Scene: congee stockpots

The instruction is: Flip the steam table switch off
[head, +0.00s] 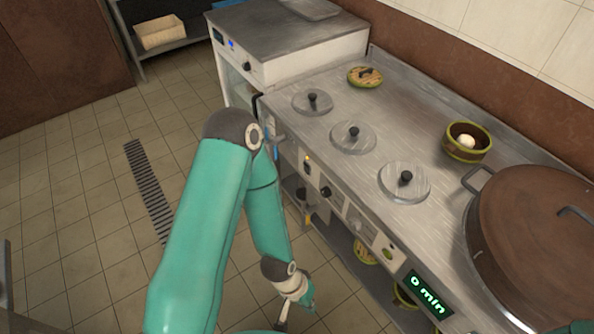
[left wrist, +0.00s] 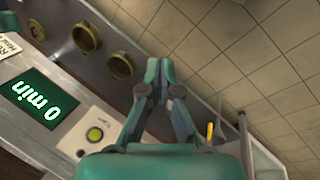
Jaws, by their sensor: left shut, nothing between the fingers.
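The steam table (head: 345,100) has a front panel with a small black switch (head: 307,167) below an orange light, and a round black knob (head: 326,191) beside it. Whether the switch is up or down is too small to tell. My left gripper (head: 285,312) hangs low in front of the steam table, at the bottom of the head view, apart from the switch and partly cut off. In the left wrist view it (left wrist: 160,80) is shut and empty. That view shows the green "0 min" display (left wrist: 45,100) and a yellow-green button (left wrist: 94,134), but not clearly the switch.
Lidded wells (head: 352,135) and a bowl (head: 467,142) are on the steam table top. A large brown-lidded stockpot (head: 540,240) stands at the right. A lower shelf (head: 345,243) holds bowls. The tiled floor (head: 90,230) at the left is clear apart from a drain grate.

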